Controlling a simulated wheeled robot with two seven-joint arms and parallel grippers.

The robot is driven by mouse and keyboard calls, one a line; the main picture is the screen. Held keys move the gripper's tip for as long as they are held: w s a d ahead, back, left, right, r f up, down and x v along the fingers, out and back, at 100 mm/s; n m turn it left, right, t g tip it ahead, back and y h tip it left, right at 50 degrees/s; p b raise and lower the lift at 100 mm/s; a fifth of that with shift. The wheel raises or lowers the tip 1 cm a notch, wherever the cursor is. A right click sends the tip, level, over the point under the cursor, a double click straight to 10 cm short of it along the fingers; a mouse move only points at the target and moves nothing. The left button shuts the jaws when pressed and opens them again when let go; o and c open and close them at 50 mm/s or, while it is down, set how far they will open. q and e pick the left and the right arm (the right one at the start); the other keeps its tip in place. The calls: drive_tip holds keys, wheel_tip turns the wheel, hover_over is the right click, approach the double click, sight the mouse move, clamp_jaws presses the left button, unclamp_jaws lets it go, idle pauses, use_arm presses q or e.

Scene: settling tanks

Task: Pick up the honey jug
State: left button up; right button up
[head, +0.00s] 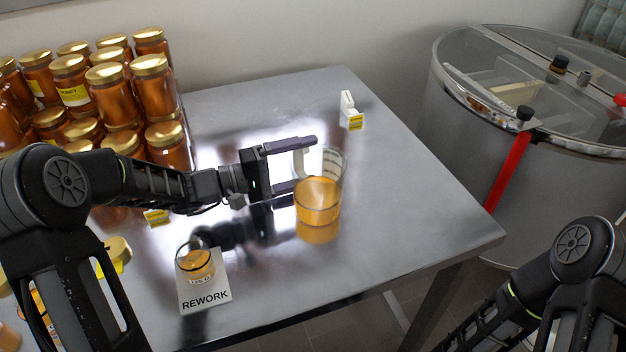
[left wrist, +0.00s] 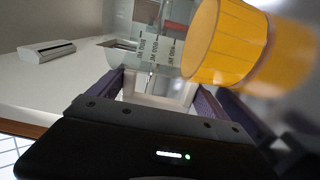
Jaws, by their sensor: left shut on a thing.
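The honey jug (head: 318,203) is a clear measuring jug with amber honey in its lower part, near the middle of the steel table in the head view. My left gripper (head: 307,163) comes from the left and is shut on the jug's pale handle. In the left wrist view the honey jug (left wrist: 225,45) fills the upper right, with printed volume marks on its clear wall. The handle shows between the fingers of the left gripper (left wrist: 160,92). I cannot tell whether the jug's base touches the table. My right gripper is out of view.
The steel table (head: 400,215) is clear right of the jug. A REWORK card (head: 205,300) with a small honey jar (head: 195,262) lies front left. Stacked honey jars (head: 120,95) fill the back left. A white device (head: 348,110) stands behind. A steel tank (head: 455,130) is at right.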

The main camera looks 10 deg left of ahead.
use_arm(q)
drive_tip(key=shift+r, duration=0.1)
wheel_tip(320, 180, up, 10)
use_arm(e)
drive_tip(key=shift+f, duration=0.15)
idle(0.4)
use_arm(q)
drive_tip(key=shift+r, duration=0.1)
idle(0.5)
